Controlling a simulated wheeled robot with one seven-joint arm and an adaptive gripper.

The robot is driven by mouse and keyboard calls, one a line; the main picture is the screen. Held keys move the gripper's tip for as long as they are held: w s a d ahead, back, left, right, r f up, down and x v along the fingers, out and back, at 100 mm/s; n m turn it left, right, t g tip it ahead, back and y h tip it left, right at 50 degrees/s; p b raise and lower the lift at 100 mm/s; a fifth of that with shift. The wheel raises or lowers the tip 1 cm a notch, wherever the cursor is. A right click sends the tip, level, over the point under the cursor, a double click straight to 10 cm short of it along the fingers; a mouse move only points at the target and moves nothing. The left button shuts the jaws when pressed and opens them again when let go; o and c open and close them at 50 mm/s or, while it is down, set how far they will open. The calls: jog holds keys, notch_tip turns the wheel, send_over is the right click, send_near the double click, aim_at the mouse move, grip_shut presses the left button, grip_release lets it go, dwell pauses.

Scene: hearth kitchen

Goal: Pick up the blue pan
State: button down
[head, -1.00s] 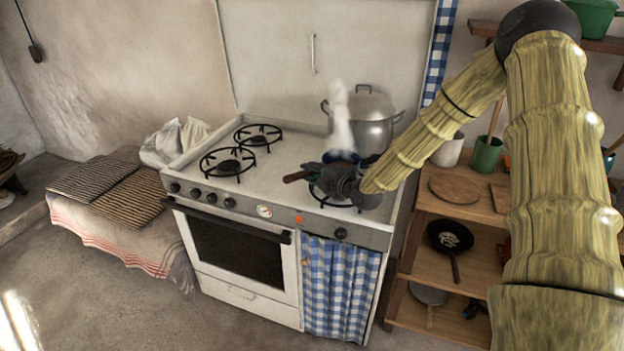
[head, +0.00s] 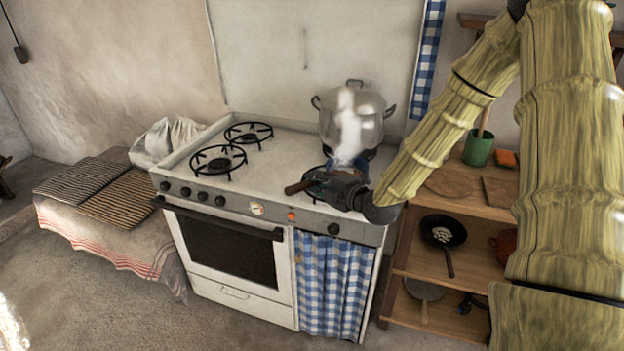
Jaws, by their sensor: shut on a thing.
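A large lidded metal pot (head: 352,122) stands just behind the pan. Two left burners (head: 218,159) are empty. Wooden shelves (head: 465,205) at right hold a black pan (head: 442,232) and a green cup (head: 478,148). A cloth-covered bench (head: 105,205) stands at left.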

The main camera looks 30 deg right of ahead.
jog(key=shift+s+a+r+b, duration=0.1)
jog(key=shift+s+b, duration=0.05)
jog(key=shift+s, duration=0.8)
jog(key=shift+s+a+r+b, duration=0.15)
jog(key=shift+s+b, duration=0.05)
jog(key=shift+s, duration=0.75)
jog(key=shift+s+a+r+b, duration=0.1)
jog(key=shift+s+b, duration=0.05)
jog(key=shift+s, duration=0.9)
dwell(0.7)
